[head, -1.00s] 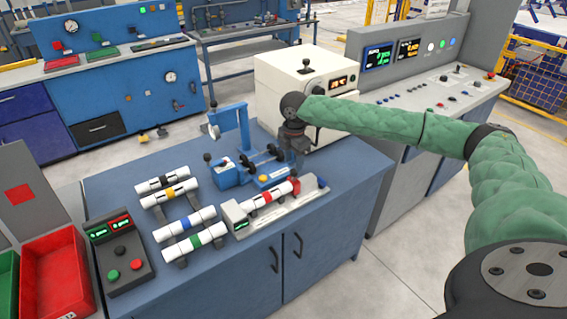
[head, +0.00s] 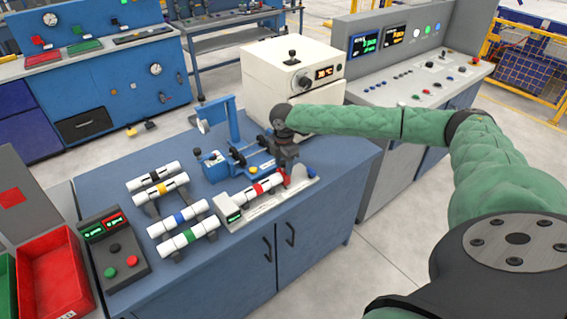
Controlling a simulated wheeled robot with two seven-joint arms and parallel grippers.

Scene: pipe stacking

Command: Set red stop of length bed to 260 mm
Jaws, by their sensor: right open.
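The length bed (head: 275,202) is a light grey rail near the front edge of the blue bench, with a small green display (head: 234,216) at its left end. A white pipe with a red band (head: 258,189) lies on it. The red stop (head: 286,181) is at the right end of that pipe, partly hidden by my gripper. My right gripper (head: 288,168) points down just above the red stop, its jaws open. I cannot tell whether the fingers touch or straddle the stop. The display's number is too small to read. My left gripper is out of view.
White pipes with black, yellow, blue and green bands (head: 188,238) lie on racks to the left. A blue clamp device (head: 218,165) stands behind the bed, a white box (head: 292,77) behind my gripper. A button box (head: 113,250) and red bin (head: 54,275) are at left.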

